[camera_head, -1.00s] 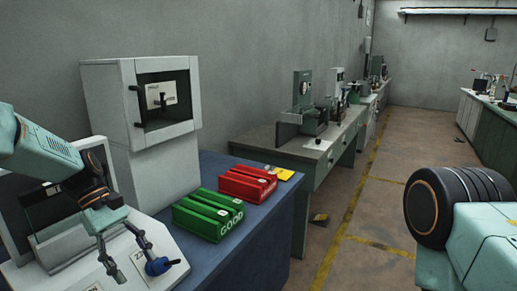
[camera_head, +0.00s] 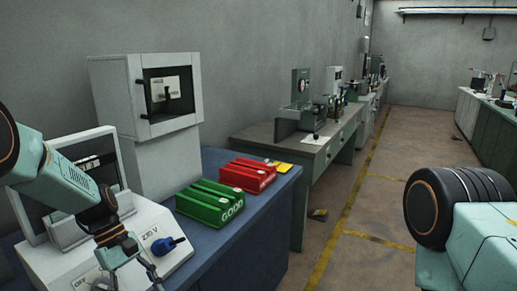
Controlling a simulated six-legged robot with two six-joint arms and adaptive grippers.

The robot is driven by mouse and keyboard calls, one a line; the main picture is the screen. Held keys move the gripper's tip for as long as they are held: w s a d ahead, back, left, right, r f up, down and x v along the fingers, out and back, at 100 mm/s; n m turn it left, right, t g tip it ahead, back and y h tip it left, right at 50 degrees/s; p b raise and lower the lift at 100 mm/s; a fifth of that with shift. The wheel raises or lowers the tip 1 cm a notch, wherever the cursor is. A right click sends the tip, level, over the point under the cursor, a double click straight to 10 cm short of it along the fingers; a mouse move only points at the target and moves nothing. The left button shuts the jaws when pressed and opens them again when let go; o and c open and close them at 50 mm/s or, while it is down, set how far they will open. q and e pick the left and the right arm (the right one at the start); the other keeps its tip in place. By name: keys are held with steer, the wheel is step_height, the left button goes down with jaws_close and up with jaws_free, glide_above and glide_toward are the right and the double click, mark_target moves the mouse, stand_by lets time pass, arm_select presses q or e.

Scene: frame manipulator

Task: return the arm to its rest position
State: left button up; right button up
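My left arm (camera_head: 60,175) comes in from the left edge, over the grey-white control box (camera_head: 185,262) on the blue table. My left gripper (camera_head: 135,284) hangs low in front of the box, near the bottom edge. Its fingers are spread with nothing visible between them, and their tips are cut off or hard to see. A blue knob (camera_head: 167,246) on the box, by the "230 V" label, is to the right of the gripper and apart from it. My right arm (camera_head: 450,210) shows at the right edge; its gripper is out of view.
A green bin (camera_head: 210,204) and a red bin (camera_head: 247,175) sit on the blue table (camera_head: 250,222). A white cabinet (camera_head: 120,100) with a dark window stands behind the control box. A workbench (camera_head: 318,150) stands further back.

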arm_select(q)
steer(key=s+f+m+t+y+b, duration=0.1)
steer(key=s+f+m+y+b, duration=0.1)
steer(key=s+f, duration=0.7)
steer(key=s+f+m+y+b, duration=0.25)
steer(key=s+f, duration=0.25)
steer(key=f, duration=0.7)
steer(key=s+d+f+m+t+b, duration=0.1)
steer(key=s+f+m+b, duration=0.1)
steer(key=s, duration=0.6)
steer(key=s+d+f+m+t+b, duration=0.1)
steer(key=s+f+m+b, duration=0.2)
steer(key=s, duration=0.5)
steer(key=shift+s+f+m+b, duration=0.3)
steer(key=shift+f+m, duration=0.25)
steer(key=shift+f, duration=0.15)
steer(key=shift+y, duration=0.25)
